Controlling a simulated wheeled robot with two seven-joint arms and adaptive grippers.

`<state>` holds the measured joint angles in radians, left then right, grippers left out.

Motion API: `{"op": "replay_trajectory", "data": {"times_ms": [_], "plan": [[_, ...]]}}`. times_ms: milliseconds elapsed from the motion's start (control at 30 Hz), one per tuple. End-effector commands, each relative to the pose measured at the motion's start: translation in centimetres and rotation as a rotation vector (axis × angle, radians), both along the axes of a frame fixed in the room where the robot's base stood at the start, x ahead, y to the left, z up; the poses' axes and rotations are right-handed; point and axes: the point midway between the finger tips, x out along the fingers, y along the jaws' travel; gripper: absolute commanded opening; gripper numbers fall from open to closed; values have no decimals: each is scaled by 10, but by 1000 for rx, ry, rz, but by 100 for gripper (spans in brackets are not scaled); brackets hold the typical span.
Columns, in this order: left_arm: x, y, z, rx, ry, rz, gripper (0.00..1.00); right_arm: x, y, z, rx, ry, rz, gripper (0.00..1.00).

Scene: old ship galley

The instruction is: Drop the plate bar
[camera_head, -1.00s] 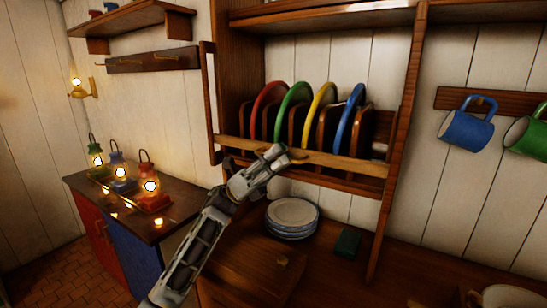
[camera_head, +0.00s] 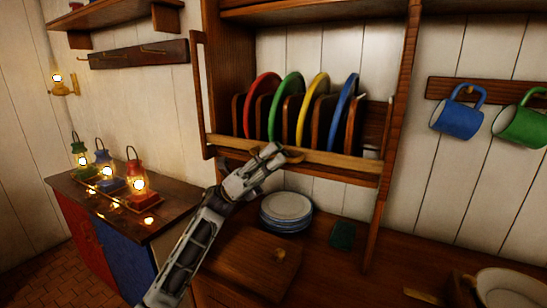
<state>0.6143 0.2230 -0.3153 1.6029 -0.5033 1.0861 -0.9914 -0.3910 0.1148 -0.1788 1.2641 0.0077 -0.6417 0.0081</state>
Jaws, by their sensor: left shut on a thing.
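The plate bar (camera_head: 335,159) is a long, light wooden rail across the front of the wall plate rack (camera_head: 229,60). It runs low in front of the red, green, yellow and blue plates (camera_head: 313,108), which stand on edge between wooden dividers. My left gripper (camera_head: 268,157) is shut on the bar, left of its middle, reaching up from below. The gripper covers part of the bar, and I cannot tell whether the bar's ends rest in anything. My right gripper does not show.
A stack of white and blue plates (camera_head: 286,207) stands on the wooden counter (camera_head: 310,270) below the rack. A dark green block (camera_head: 342,235) lies beside it. Blue (camera_head: 456,119) and green mugs (camera_head: 524,127) hang at right. Lit lanterns (camera_head: 137,185) stand on the left cabinet.

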Motion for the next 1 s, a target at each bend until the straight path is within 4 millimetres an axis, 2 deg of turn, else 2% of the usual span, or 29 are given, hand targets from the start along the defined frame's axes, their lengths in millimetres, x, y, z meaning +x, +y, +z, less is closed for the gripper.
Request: {"op": "replay_trajectory", "data": {"times_ms": [33,100,433,667,767,1000], "plan": [[0,-2,-8,11,5,-5,13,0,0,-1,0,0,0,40],[0,-2,-8,10,5,-4,21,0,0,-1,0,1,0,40],[0,-1,-5,6,2,-2,21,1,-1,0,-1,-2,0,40],[2,5,-12,8,4,-1,21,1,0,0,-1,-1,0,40],[3,13,-15,8,4,-1,21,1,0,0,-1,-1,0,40],[10,46,-15,8,4,0,21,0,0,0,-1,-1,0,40]]}}
